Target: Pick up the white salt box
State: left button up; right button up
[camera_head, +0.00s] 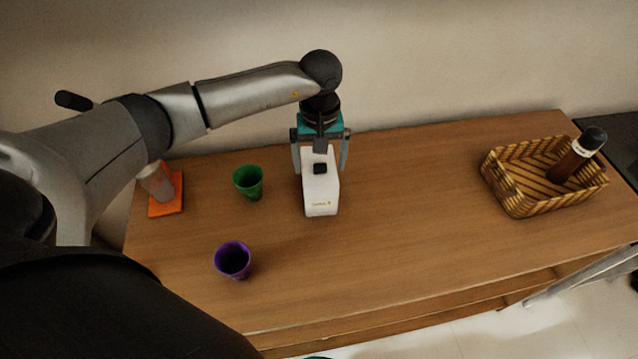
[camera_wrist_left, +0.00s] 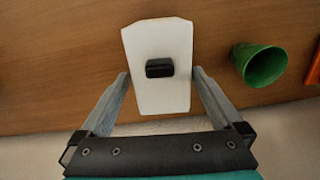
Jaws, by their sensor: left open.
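The white salt box (camera_head: 320,192) with a small black part on top stands on the wooden table near its middle. My left gripper (camera_head: 320,168) is above the rear part of the box, with one finger on each side of it. In the left wrist view the box (camera_wrist_left: 158,45) lies between the two fingers of the open gripper (camera_wrist_left: 160,85), with small gaps visible at the sides. Whether the fingers touch the box cannot be told. My right gripper is not in view.
A green cup (camera_head: 248,182) stands left of the box and a purple cup (camera_head: 233,260) nearer the front. An orange item (camera_head: 166,208) is at the table's left end. A woven basket (camera_head: 520,205) with a dark bottle (camera_head: 572,163) is at right. The table between box and basket is clear.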

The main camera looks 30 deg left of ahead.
pick_arm(q)
notch_tip(320, 180, down, 4)
jog(key=shift+a+f, duration=0.15)
jog(key=shift+f, duration=0.1)
jog(key=shift+r, duration=0.1)
jog(key=c, duration=1.5)
jog(key=shift+o, duration=0.2)
